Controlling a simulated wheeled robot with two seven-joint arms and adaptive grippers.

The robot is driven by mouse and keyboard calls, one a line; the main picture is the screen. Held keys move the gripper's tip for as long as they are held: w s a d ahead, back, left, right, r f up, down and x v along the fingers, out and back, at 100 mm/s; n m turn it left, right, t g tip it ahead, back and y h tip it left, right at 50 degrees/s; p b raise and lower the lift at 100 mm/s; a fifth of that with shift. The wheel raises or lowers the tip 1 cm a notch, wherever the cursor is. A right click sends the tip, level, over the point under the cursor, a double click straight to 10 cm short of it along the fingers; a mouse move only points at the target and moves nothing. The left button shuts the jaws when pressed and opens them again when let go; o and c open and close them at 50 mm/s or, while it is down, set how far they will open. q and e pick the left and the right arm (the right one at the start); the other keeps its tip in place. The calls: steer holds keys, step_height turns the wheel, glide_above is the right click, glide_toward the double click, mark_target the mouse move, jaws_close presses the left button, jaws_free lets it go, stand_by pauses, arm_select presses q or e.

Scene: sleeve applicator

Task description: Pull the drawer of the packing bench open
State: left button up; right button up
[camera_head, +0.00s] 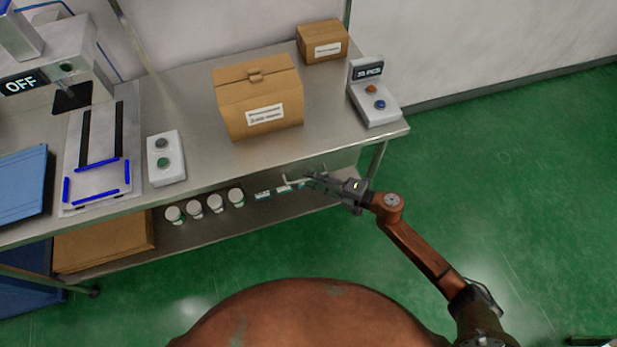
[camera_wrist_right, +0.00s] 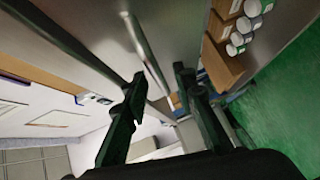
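The packing bench (camera_head: 195,110) is a steel table with a lower shelf. Below its front edge at the right is a grey panel that looks like the drawer front (camera_head: 343,160). A pale bar handle (camera_head: 290,181) shows beside my right gripper (camera_head: 311,176), whose fingers are at the handle. In the right wrist view my right gripper (camera_wrist_right: 159,84) has its fingers apart, and a metal bar (camera_wrist_right: 146,50) runs in between them. I cannot tell whether they touch it. The drawer looks shut, though the arm partly hides it. My left gripper is out of view.
White-lidded containers (camera_head: 195,207) sit on the lower shelf.

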steer(key=shift+x, duration=0.8)
steer(key=shift+c, duration=0.2)
jaws_close()
